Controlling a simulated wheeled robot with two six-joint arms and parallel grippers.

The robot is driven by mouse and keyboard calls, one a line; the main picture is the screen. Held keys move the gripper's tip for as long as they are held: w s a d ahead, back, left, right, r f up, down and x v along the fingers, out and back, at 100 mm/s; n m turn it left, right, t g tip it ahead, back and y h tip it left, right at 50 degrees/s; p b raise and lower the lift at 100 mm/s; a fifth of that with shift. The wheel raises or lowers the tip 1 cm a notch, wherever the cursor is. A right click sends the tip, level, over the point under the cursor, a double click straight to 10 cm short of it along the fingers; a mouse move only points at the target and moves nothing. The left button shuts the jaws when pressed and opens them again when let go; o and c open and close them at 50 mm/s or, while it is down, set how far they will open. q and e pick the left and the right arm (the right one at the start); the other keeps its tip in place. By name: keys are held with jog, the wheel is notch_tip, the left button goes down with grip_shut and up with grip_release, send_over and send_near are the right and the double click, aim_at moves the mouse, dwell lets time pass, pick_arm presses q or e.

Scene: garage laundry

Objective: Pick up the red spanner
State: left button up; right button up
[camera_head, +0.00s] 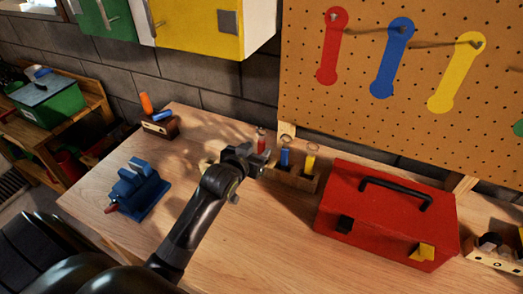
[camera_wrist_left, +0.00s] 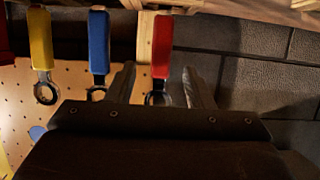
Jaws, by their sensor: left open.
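The red spanner (camera_head: 261,141) stands upright at the left end of a wooden rack (camera_head: 291,180) on the workbench, beside a blue spanner (camera_head: 284,157) and a yellow spanner (camera_head: 310,162). My left gripper (camera_head: 257,160) is at the red spanner and partly hides its lower part in the head view. In the left wrist view, the red spanner (camera_wrist_left: 161,50) lies between the two spread fingers of my left gripper (camera_wrist_left: 160,72). A gap shows on both sides of its handle. My right gripper is not in view.
A red toolbox (camera_head: 385,213) stands close to the right of the rack. A blue vise (camera_head: 137,190) sits at the bench's left. A small wooden block with handles (camera_head: 160,127) stands behind. A pegboard (camera_head: 400,110) rises behind the bench.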

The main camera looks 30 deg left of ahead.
aim_at(260, 147)
pick_arm(q)
jog(key=shift+f+p+x, duration=0.2)
jog(key=shift+p+x, duration=0.55)
jog(key=shift+x, duration=1.7)
jog(key=shift+s, duration=0.1)
grip_shut()
